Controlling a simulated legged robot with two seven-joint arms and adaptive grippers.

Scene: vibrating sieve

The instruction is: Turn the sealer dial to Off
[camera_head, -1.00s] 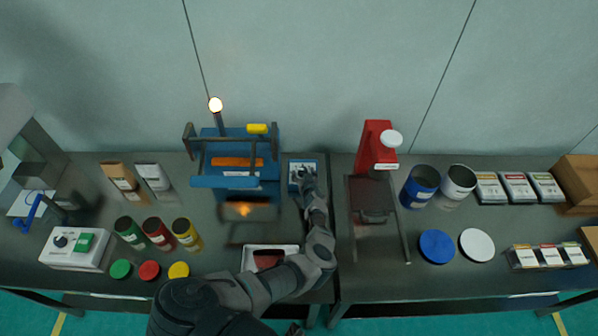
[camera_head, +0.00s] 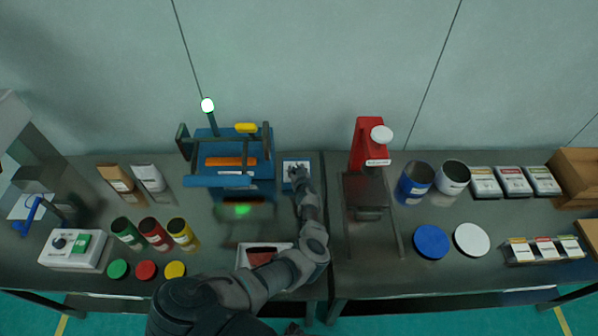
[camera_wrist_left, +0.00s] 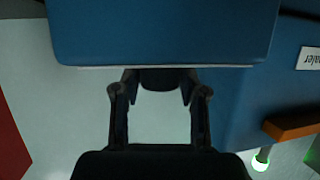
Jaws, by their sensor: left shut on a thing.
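The sealer (camera_head: 262,170) is a blue machine with an orange bar, left of centre in the head view; its blue side with a label also shows in the left wrist view (camera_wrist_left: 250,90). A small blue control box with a pale top (camera_head: 289,164) stands just right of the sealer. My left gripper (camera_head: 297,177) is at the near part of this box. In the left wrist view its fingers (camera_wrist_left: 160,92) are closed in on a dark knob-like piece, the dial, at the blue box's edge. The dial's marking is hidden.
A white-rimmed tray (camera_head: 241,258) lies below the sealer, partly behind my left arm. A red press (camera_head: 364,145) stands to the right.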

